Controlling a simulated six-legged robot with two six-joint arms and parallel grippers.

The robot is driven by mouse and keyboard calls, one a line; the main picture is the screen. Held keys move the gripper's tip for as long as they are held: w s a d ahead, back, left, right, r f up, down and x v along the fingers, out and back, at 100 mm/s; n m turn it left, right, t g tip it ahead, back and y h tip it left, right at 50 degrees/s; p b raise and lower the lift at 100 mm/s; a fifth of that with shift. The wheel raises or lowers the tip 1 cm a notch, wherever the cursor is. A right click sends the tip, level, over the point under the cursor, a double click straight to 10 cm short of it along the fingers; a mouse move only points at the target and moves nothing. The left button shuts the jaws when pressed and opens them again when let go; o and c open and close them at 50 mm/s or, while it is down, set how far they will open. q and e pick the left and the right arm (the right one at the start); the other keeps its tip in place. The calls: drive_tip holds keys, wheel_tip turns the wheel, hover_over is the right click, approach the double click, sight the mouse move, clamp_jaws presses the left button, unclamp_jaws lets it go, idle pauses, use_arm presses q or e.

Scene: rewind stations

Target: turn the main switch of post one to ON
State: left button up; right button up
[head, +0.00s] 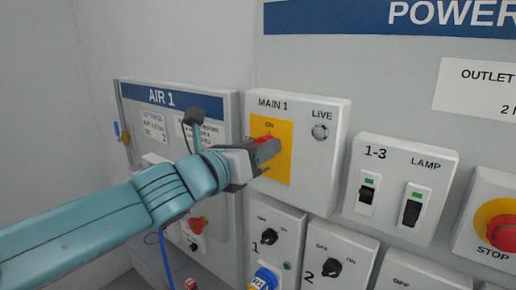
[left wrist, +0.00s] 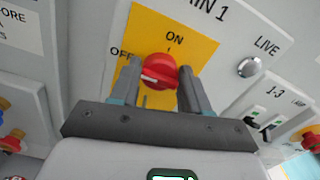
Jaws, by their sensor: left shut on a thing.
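The main switch of post one is a red rotary knob (head: 266,141) on a yellow plate (head: 284,172) under the label MAIN 1. In the left wrist view the knob (left wrist: 160,68) sits between my fingers, with ON printed above it and OFF to its left. The knob's white mark is on its left side, towards OFF. My left gripper (head: 257,153) is shut on the knob, and its fingers hide part of the knob in the head view. The round LIVE lamp (head: 320,132) beside the plate looks grey and unlit. My right gripper is not in view.
The AIR 1 panel (head: 215,105) stands to the left, behind my left arm. Below are rotary switches 1 (head: 269,236) and 2 (head: 331,267). To the right are a 1-3 LAMP switch box (head: 397,222) and a red STOP button (head: 502,230).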

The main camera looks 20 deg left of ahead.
use_arm(q)
drive_tip(key=m+b, duration=0.1)
drive_tip(key=m, duration=0.3)
drive_tip(key=shift+f, duration=0.1)
drive_tip(key=m, duration=0.4)
drive_tip(key=shift+d+m+b, duration=0.1)
drive_tip(key=shift+m+b, duration=0.2)
drive_tip(key=shift+b, duration=0.1)
drive_tip(key=m, duration=0.4)
drive_tip(key=shift+b, duration=0.35)
drive_tip(key=m, duration=0.5)
drive_tip(key=shift+b, duration=0.3)
drive_tip(key=shift+m, duration=0.3)
drive_tip(key=o, duration=1)
drive_tip(key=shift+d, duration=0.1)
drive_tip(key=shift+f, duration=0.15)
drive_tip(key=shift+f, duration=0.1)
